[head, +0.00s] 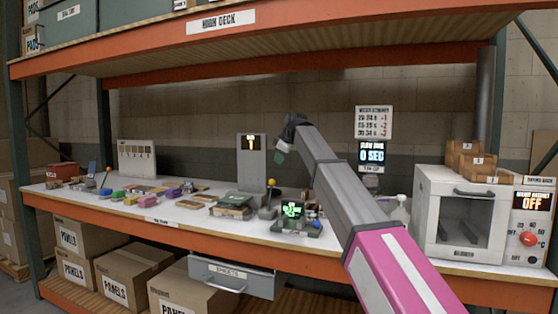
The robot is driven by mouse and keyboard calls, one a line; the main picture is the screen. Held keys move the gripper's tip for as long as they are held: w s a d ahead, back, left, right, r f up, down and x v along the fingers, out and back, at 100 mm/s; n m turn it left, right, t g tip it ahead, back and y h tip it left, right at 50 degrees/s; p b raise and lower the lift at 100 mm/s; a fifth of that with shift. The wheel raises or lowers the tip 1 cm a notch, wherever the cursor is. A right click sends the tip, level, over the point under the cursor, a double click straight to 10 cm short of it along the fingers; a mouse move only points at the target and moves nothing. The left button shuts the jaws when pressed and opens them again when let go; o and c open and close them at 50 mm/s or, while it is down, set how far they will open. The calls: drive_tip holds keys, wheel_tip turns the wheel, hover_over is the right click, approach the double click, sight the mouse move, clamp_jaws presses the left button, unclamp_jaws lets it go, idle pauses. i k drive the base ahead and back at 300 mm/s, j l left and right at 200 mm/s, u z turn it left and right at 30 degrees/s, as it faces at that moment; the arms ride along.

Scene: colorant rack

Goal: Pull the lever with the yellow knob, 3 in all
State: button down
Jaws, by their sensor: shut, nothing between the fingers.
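A lever with a yellow knob (271,183) stands on the white work surface, beside a tall grey post (252,168). The knob is at its top, just right of the post. A small lit orange display (250,142) on the post shows what looks like a 1. My gripper (280,152) hangs in the air above and slightly right of the knob, apart from it. It looks small and dark at the end of my grey and pink arm. Its fingers are shut and empty. The lever's lower part is hard to make out.
A device with a green display (292,210) stands right of the lever. A white oven-like cabinet (465,218) with a red knob panel (528,239) is at the right. Several colored blocks lie along the left. An orange shelf beam (250,68) runs overhead.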

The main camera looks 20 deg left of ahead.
sight(272, 183)
drive_tip(key=u, duration=1.25)
